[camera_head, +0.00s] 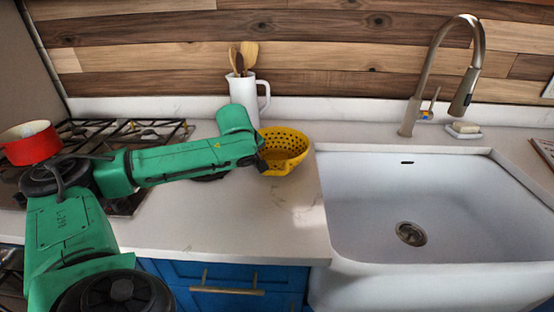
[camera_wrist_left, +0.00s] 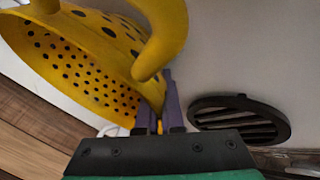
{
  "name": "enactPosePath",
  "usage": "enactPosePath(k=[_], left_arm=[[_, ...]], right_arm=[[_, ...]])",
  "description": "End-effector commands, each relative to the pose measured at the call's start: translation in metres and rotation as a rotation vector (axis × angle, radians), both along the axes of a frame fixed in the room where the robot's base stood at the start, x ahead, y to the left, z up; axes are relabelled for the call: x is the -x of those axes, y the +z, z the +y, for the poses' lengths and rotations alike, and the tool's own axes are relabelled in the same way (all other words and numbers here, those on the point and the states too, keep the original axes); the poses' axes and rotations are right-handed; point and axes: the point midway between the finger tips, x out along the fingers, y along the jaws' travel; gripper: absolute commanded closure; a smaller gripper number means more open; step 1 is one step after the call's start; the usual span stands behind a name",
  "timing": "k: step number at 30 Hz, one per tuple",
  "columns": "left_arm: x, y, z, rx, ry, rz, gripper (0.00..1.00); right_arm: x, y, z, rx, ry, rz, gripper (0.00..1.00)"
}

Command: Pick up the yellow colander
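The yellow colander (camera_head: 283,152), a bowl with round holes and a looped handle, is on or just above the counter left of the sink. I cannot tell if its base touches the counter. In the left wrist view the colander (camera_wrist_left: 85,65) fills the upper left, with one handle close to the camera. My left gripper (camera_head: 262,158) is at its left side. In the left wrist view the purple fingers (camera_wrist_left: 158,108) are close together with a strip of yellow rim between them. The fingertips are partly hidden by the colander. My right gripper is not in view.
A white pitcher (camera_head: 243,92) with wooden spoons stands behind the colander. A dark slatted oval trivet (camera_wrist_left: 240,121) lies beside the gripper. A red pot (camera_head: 30,146) is on the stove at left. The white sink (camera_head: 420,200) is at right. The counter's front is clear.

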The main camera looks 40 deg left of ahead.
Motion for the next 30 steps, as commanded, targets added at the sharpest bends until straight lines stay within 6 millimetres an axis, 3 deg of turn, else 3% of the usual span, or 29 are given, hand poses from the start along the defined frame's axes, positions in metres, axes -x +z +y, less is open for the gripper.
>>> enactPosePath(k=[15,20,23,26,30], left_arm=[[0.000,0.001,0.000,-0.001,0.000,-0.001,1.00],[-0.001,0.011,0.000,0.001,0.001,-0.004,1.00],[-0.001,0.028,0.000,0.000,0.001,-0.005,1.00],[-0.002,0.057,-0.001,0.002,-0.001,-0.009,1.00],[-0.002,0.112,-0.001,0.004,-0.003,-0.009,1.00]], right_arm=[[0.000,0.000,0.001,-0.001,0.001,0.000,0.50],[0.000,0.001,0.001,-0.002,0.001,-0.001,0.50],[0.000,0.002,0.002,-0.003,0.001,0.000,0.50],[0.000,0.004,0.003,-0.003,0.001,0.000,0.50],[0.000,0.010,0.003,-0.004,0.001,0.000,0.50]])
